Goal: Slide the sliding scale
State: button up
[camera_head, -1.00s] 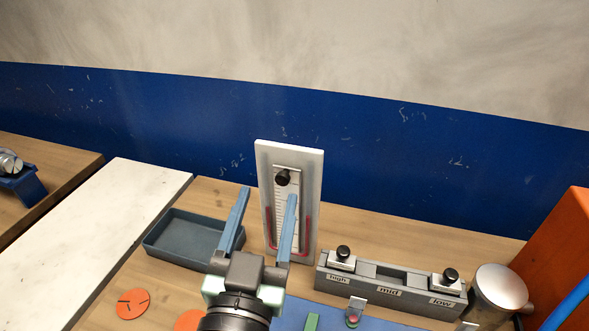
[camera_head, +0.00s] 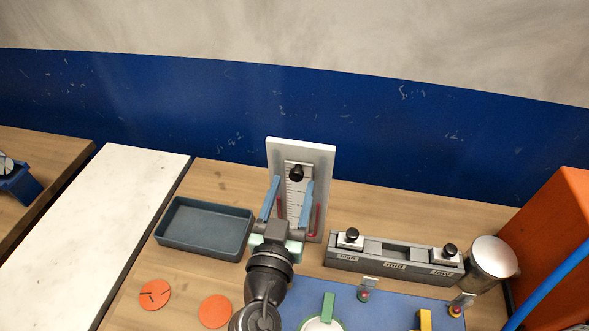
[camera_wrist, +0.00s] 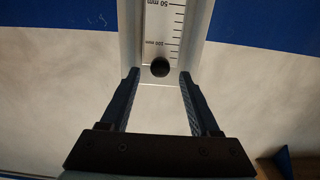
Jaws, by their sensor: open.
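The sliding scale is a ruled strip (camera_head: 294,203) on an upright white board (camera_head: 327,165), with a black knob (camera_head: 296,173) near its top. Red marks show on both sides of the strip. My gripper (camera_head: 287,182) is open in front of the board, with its two blue fingers on either side of the strip and below the knob. In the wrist view, the black knob (camera_wrist: 160,67) lies by the 100 mm mark, centred between the finger tips and just beyond them. Neither finger visibly touches it.
A dark tray (camera_head: 205,228) sits left of the board. A grey block labelled high, mid and low (camera_head: 394,266) stands to the right, beside a metal cylinder (camera_head: 492,262). Orange discs (camera_head: 215,311) and a blue mat (camera_head: 385,315) lie in front.

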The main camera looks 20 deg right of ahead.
jog(key=shift+p+x, duration=0.3)
jog(key=shift+x, duration=1.05)
grip_shut()
dwell(0.5)
